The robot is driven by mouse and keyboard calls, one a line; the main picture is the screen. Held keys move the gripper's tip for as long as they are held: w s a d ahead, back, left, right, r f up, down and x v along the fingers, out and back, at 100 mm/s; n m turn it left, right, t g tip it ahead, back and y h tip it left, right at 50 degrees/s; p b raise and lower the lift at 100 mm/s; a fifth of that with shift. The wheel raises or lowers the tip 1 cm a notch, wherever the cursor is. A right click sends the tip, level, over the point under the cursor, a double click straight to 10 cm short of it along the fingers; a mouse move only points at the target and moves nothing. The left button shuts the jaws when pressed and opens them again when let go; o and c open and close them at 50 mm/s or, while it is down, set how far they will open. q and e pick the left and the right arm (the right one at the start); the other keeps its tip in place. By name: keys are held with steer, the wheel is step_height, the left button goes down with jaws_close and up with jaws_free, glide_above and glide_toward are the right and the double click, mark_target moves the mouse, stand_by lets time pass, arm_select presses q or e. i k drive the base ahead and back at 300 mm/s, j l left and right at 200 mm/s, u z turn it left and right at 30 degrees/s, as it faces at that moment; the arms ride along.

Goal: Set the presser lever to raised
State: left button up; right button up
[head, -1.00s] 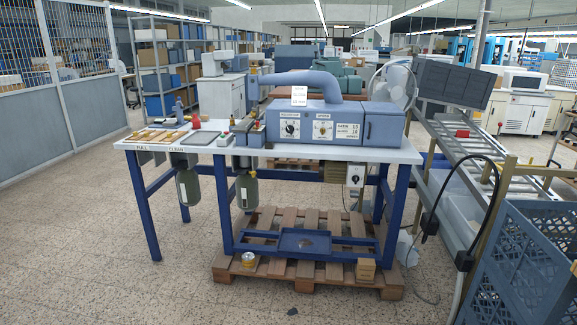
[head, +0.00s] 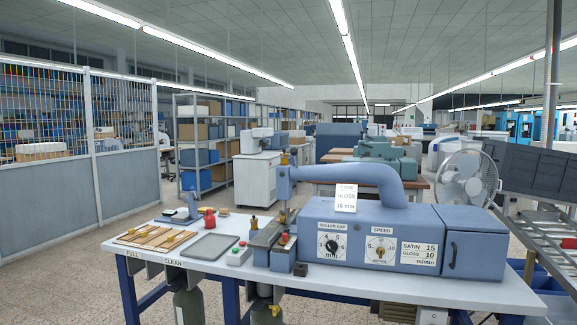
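A blue foil stamping machine (head: 330,215) stands on the white table (head: 470,290), its curved arm reaching left to an upright head (head: 284,180). A small brass-coloured part (head: 284,159) sits on top of that head. I cannot tell which part is the presser lever or how it is set; the parts there are too small. The machine front carries a roller gap dial (head: 332,245) and a speed dial (head: 380,249). Neither of my grippers is in view.
Wooden strips (head: 155,238), a grey tray (head: 210,246), a red item (head: 209,219) and a small box with red and green buttons (head: 238,254) lie on the table's left part. A white fan (head: 463,176) stands behind right. Tiled floor is open at left.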

mark_target(293, 150)
steer(key=i+j, duration=0.35)
steer(key=i, duration=0.15)
steer(key=i+j, duration=0.4)
steer(key=i, duration=0.15)
steer(key=i+j, duration=0.35)
steer(key=i, duration=0.15)
